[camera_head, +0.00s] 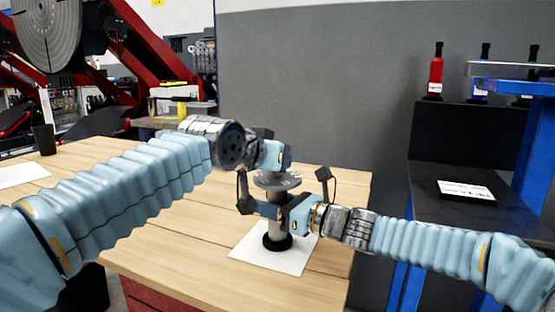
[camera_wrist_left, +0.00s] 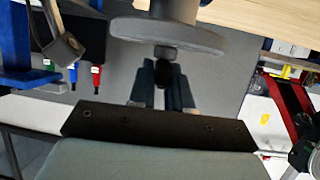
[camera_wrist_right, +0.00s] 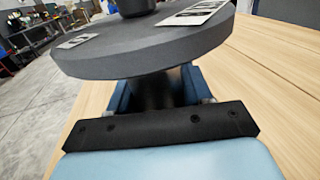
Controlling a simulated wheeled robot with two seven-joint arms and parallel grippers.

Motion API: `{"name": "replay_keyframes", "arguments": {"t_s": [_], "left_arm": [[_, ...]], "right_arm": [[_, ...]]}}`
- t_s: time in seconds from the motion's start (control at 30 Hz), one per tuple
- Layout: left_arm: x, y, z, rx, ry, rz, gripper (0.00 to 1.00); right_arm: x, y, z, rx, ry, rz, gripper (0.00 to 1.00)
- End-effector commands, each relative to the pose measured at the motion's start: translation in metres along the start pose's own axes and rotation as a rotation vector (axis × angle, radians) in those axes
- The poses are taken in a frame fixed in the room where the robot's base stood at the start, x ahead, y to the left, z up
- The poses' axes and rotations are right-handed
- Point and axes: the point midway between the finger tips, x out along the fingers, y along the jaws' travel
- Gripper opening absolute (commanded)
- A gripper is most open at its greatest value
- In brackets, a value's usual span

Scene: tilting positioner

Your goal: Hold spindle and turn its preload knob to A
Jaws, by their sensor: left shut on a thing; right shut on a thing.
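The spindle (camera_head: 277,233) stands upright on a round black foot, with a wide grey disc (camera_head: 268,183) near its top. My right gripper (camera_head: 276,212) is shut around its column below the disc. In the right wrist view the column (camera_wrist_right: 152,92) sits between the fingers, under the disc (camera_wrist_right: 120,55) with white labels; their lettering is unreadable here. A dark knob (camera_wrist_right: 136,6) rises from the disc. My left gripper (camera_head: 275,160) is above the disc. In the left wrist view its fingers are shut on the dark knob (camera_wrist_left: 163,74), which is mostly hidden.
A white sheet (camera_head: 250,256) lies under the spindle on the wooden table (camera_head: 165,250). A black shelf (camera_head: 450,185) with a white label card (camera_head: 466,190) stands at the right, with a red bottle (camera_head: 436,75) above. The table's left part is largely clear.

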Motion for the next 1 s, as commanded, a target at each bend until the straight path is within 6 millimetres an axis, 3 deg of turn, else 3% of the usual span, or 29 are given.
{"name": "replay_keyframes", "arguments": {"t_s": [0.4,0.9,0.93,1.0], "left_arm": [[0.0019,-0.0018,0.0040,0.063,-0.011,0.146,0.00],[0.0019,-0.0011,0.0036,0.072,-0.008,0.162,0.00],[0.0019,-0.0011,0.0036,0.072,-0.008,0.162,0.21],[0.0017,-0.0010,0.0033,0.071,-0.007,0.162,0.32]], "right_arm": [[0.0004,0.0017,0.0007,-0.001,-0.002,0.004,0.00],[0.0005,0.0017,0.0010,0.000,-0.003,0.004,0.00],[0.0005,0.0017,0.0010,0.000,-0.003,0.004,0.00],[0.0005,0.0016,0.0010,0.000,-0.003,0.004,0.00]]}}
